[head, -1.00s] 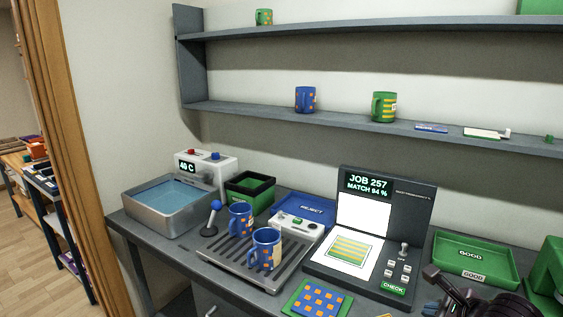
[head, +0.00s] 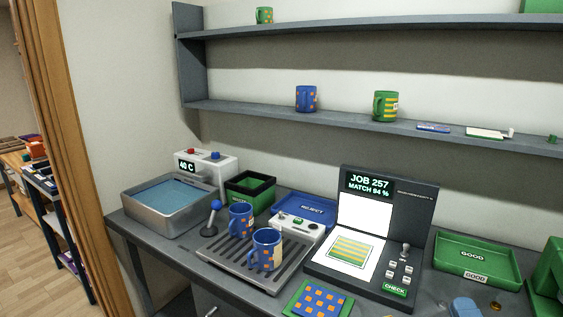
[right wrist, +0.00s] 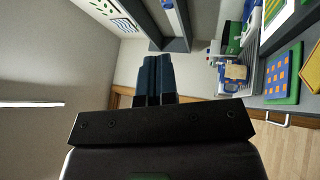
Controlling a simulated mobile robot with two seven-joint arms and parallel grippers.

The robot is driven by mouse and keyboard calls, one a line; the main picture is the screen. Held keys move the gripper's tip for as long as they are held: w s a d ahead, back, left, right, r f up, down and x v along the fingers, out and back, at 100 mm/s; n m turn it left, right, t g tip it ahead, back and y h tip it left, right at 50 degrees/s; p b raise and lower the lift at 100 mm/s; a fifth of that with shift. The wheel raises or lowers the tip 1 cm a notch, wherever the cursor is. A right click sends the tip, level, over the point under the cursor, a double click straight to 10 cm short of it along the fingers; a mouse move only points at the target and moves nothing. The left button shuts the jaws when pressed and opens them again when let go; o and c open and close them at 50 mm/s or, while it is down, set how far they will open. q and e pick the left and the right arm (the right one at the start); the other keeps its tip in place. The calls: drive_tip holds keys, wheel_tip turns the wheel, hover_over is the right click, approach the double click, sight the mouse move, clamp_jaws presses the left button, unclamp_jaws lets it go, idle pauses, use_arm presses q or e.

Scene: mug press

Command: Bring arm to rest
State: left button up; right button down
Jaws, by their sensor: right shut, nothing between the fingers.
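My right gripper (right wrist: 158,78) shows in the right wrist view. Its two dark blue fingers are together, with nothing between them. It is clear of the bench, whose items appear turned on their side at the upper right of that view. In the head view the right arm is not clearly visible. My left gripper is in neither current view.
Two blue mugs with orange squares (head: 266,249) stand on the slatted tray (head: 236,270). The check station (head: 368,230), green GOOD tray (head: 478,245), blue REJECT tray (head: 305,207) and water basin (head: 168,203) fill the bench. Shelves (head: 350,119) hang above.

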drive_tip(key=s+d+f+m+g+h, duration=0.5)
drive_tip(key=f+m, duration=0.3)
drive_tip(key=m, duration=0.3)
drive_tip(key=s+a+f+m+g+y, duration=0.2)
drive_tip(key=s+a+f+m+g, duration=0.1)
drive_tip(key=s+f+g, duration=0.4)
drive_tip(key=s+a+f+m+g+y, duration=0.35)
drive_tip(key=s+f+g, duration=0.25)
drive_tip(key=s, duration=0.2)
use_arm(q)
drive_tip(key=shift+s+a+f, duration=0.1)
drive_tip(key=shift+s+f, duration=0.65)
drive_tip(key=shift+f, duration=0.1)
use_arm(e)
drive_tip(key=w+f+t, duration=0.7)
drive_tip(key=f, duration=0.3)
drive_tip(key=shift+w+f+n+t, duration=0.3)
drive_tip(key=shift+f+n+t, duration=0.05)
drive_tip(key=shift+t, duration=0.05)
use_arm(q)
drive_tip(key=shift+w+r, duration=0.3)
drive_tip(key=shift+w, duration=0.1)
drive_tip(key=shift+s+f, duration=0.2)
drive_tip(key=shift+s, duration=0.1)
drive_tip(key=shift+w+r, duration=0.15)
drive_tip(key=shift+w, duration=0.1)
use_arm(e)
drive_tip(key=c, duration=1.8)
unclamp_jaws()
drive_tip(key=shift+d, duration=0.1)
